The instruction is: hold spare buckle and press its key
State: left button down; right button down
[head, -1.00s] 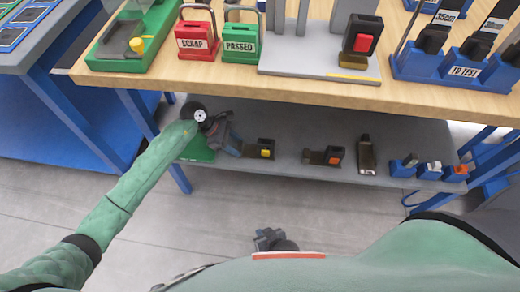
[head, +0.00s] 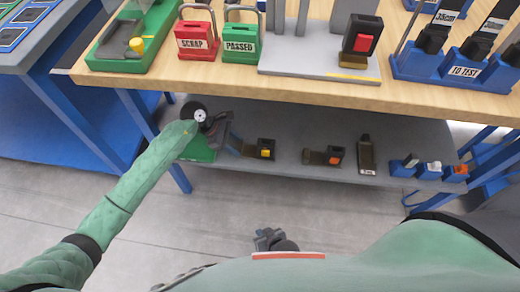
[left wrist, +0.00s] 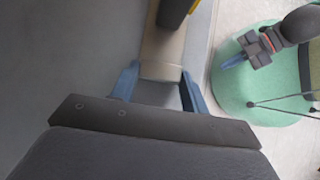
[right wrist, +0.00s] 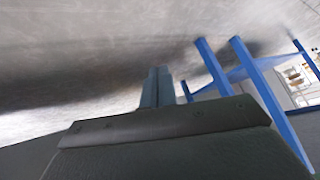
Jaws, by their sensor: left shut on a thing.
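A black buckle with a yellow key (head: 266,148) sits on the grey lower shelf under the bench, its tan base plate pointing left. My left gripper (head: 236,147) is at the free end of that plate. In the left wrist view, the blue fingers of my left gripper (left wrist: 160,78) are on either side of the end of the tan plate (left wrist: 162,50), shut on it. The buckle's black body and yellow key (left wrist: 176,10) are cut by the top edge. My right gripper (head: 268,238) is low in front of my body, away from the shelf. Its fingers (right wrist: 157,88) are together and empty.
On the shelf (head: 305,130), a second buckle with an orange-red key (head: 334,155), a dark upright part (head: 366,156) and small blue holders (head: 428,171) stand to the right. A green block (head: 198,150) lies beneath my left wrist. The wooden bench top (head: 230,82) overhangs the shelf.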

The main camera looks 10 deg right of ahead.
aim_at(265, 153)
jog(key=shift+d, duration=0.1)
dwell(0.6)
jog(key=w+d+r+t, duration=0.1)
jog(key=w+r, duration=0.3)
jog(key=r, duration=0.7)
jog(key=w+d+r+t, duration=0.1)
jog(key=w+r+t, duration=0.2)
jog(key=r, duration=0.9)
jog(key=shift+w+r+m, duration=0.15)
jog(key=shift+w+m, duration=0.25)
jog(key=shift+w, duration=0.5)
jog(key=shift+w+d, duration=0.45)
jog(key=shift+w, duration=0.95)
jog(key=shift+w+d, duration=0.5)
jog(key=shift+w, duration=0.9)
jog(key=shift+w+d, duration=0.45)
jog(key=shift+w, duration=0.95)
